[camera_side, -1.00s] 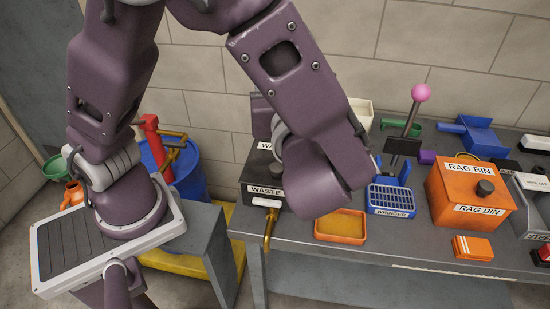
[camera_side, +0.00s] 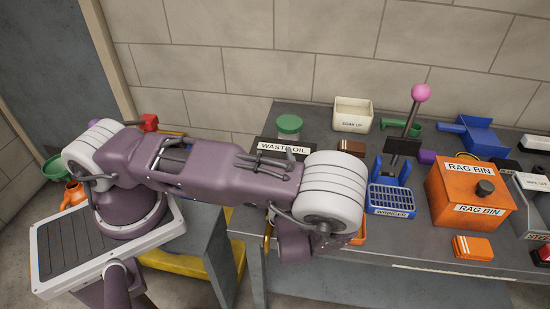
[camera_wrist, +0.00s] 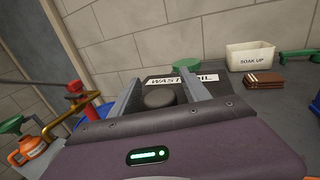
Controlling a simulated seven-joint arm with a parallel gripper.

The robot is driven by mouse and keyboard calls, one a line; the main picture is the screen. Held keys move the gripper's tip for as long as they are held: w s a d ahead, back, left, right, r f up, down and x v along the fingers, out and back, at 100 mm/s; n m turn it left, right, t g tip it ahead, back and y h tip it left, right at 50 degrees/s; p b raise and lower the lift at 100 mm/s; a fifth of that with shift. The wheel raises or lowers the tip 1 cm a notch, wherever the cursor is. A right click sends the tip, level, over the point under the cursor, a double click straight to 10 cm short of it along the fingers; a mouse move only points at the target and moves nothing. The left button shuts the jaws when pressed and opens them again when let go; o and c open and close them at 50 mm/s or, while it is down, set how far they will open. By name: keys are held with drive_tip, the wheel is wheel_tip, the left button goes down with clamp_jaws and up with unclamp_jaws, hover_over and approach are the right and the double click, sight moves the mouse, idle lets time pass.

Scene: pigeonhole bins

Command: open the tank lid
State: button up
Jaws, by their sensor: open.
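The black waste oil tank shows its white WASTE OIL label (camera_side: 283,148) above my arm in the side view; my arm hides most of the tank. In the wrist view the same label stands behind a dark round knob (camera_wrist: 160,99) on the tank. My gripper (camera_wrist: 161,84) is open, with one grey finger on each side of the knob in that view. I cannot tell whether the fingers touch the knob or how far down they reach. The fingers are not clearly visible in the side view.
A green-lidded jar (camera_side: 289,127), a cream SOAK UP bin (camera_side: 352,114) and a brown block (camera_side: 351,147) stand behind and right of the tank. A blue wringer (camera_side: 391,199) with a pink-knobbed lever and an orange rag bin (camera_side: 469,194) stand farther right.

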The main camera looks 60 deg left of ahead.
drive_tip(key=shift+a, duration=0.1)
drive_tip(key=shift+c, duration=0.4)
clamp_jaws()
drive_tip(key=shift+w, duration=0.1)
idle(0.9)
